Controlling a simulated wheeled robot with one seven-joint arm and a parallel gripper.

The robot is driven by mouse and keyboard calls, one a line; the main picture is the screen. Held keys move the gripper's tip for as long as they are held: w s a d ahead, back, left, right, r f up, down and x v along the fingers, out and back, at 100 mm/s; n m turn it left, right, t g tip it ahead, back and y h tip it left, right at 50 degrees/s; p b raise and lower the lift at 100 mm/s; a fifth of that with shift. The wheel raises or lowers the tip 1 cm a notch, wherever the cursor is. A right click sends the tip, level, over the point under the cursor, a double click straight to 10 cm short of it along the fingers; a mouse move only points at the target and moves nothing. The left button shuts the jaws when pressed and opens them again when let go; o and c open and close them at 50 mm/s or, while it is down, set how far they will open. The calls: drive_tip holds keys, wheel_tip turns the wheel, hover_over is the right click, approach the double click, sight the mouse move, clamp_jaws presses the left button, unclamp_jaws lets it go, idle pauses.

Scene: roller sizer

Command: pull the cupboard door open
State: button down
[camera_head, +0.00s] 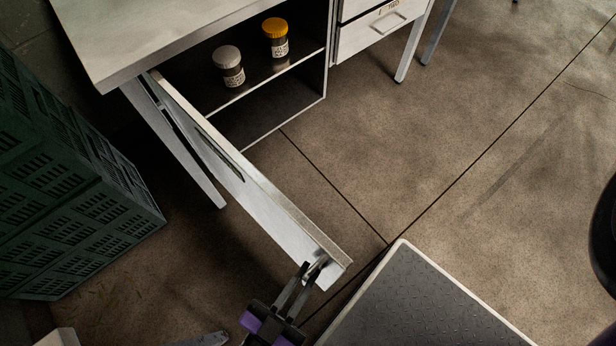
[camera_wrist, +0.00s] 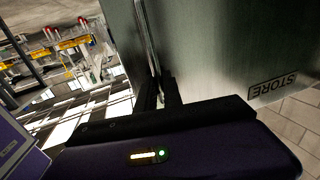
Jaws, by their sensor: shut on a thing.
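The cupboard door (camera_head: 245,185) stands wide open, swung out from its hinge side at the left of the cupboard (camera_head: 280,105). My gripper (camera_head: 311,274) is at the door's free end, shut on the handle (camera_head: 318,264). In the wrist view the door (camera_wrist: 220,50) fills the upper right and bears a "STORE" label. There the fingers (camera_wrist: 160,90) close around the long metal handle (camera_wrist: 147,35). The cupboard's inside is in plain view, with a shelf across it.
Green crates (camera_head: 75,185) are stacked at the left. A drawer (camera_head: 385,28) is right of the cupboard. A dark ribbed platform (camera_head: 425,305) lies at the lower right. Floor right of the door is clear.

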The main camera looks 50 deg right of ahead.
drive_tip(key=c, duration=1.8)
unclamp_jaws()
drive_tip(key=shift+o, duration=0.2)
wheel_tip(320, 180, up, 20)
drive_tip(key=p, duration=0.5)
drive_tip(key=shift+p, duration=0.3)
drive_tip(key=s+d+n+t+y+p, duration=0.4)
drive_tip(key=s+d+n+t+y, duration=0.2)
drive_tip(key=n+t+y, duration=0.4)
drive_tip(key=w+d+r+n+t+y+p, duration=0.2)
drive_tip(key=d+r+n+y+p, duration=0.2)
drive_tip(key=d+n+y, duration=0.2)
drive_tip(key=shift+y, duration=0.9)
